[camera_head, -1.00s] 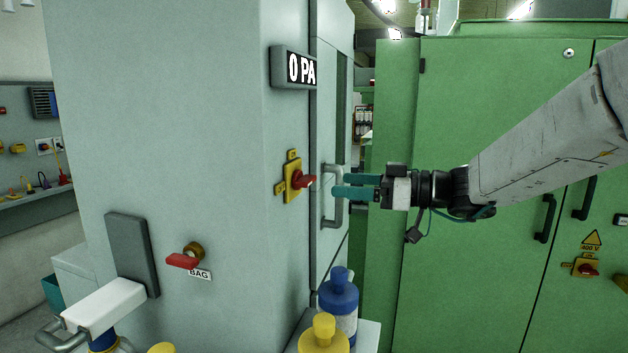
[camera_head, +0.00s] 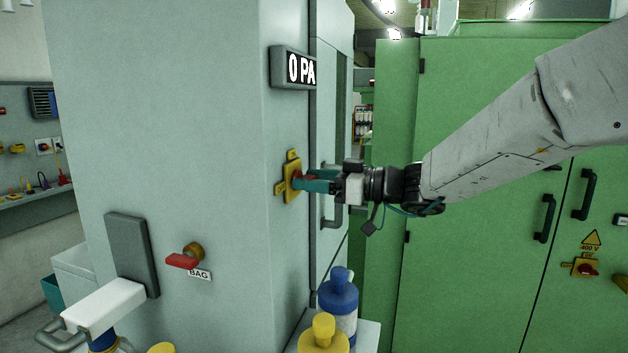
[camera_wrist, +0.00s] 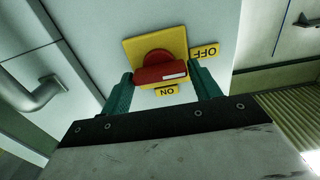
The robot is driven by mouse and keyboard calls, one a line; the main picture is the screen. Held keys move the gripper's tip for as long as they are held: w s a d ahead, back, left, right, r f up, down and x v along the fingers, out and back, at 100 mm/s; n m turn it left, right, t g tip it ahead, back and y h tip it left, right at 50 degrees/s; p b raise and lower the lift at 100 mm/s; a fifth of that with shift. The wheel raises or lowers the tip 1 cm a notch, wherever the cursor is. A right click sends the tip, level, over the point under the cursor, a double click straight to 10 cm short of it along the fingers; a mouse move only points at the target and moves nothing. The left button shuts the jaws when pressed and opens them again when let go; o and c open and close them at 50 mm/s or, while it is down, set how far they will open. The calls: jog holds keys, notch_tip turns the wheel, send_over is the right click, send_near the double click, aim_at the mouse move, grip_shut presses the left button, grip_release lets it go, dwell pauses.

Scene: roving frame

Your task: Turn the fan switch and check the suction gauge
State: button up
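The fan switch is a red knob (camera_wrist: 160,72) on a yellow plate (camera_head: 290,187) on the grey cabinet. In the wrist view its bar lies crosswise, its white-marked end toward the side with the OFF label (camera_wrist: 205,52); the ON label (camera_wrist: 167,91) is below. My gripper (camera_head: 308,182) is at the switch. In the wrist view its teal fingers (camera_wrist: 162,76) stand open on either side of the knob, with a small gap showing on the left. The suction gauge (camera_head: 293,69) above the switch reads 0 PA. In the head view my fingers partly hide the knob.
A grey door handle (camera_head: 332,200) is just right of the switch. A red BAG lever (camera_head: 184,261) is on the cabinet's left face. Blue (camera_head: 338,300) and yellow (camera_head: 323,335) bottles stand below. A green cabinet (camera_head: 480,120) stands behind my arm.

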jog(key=c, duration=0.5)
jog(key=shift+m, duration=0.3)
jog(key=shift+w+d+f+m, duration=0.1)
jog(key=shift+f+m, duration=0.05)
jog(key=shift+m, duration=4.15)
jog(key=shift+w+d+f+m, duration=0.1)
jog(key=shift+f+m, duration=0.05)
jog(key=shift+m, duration=4.15)
jog(key=o, duration=1)
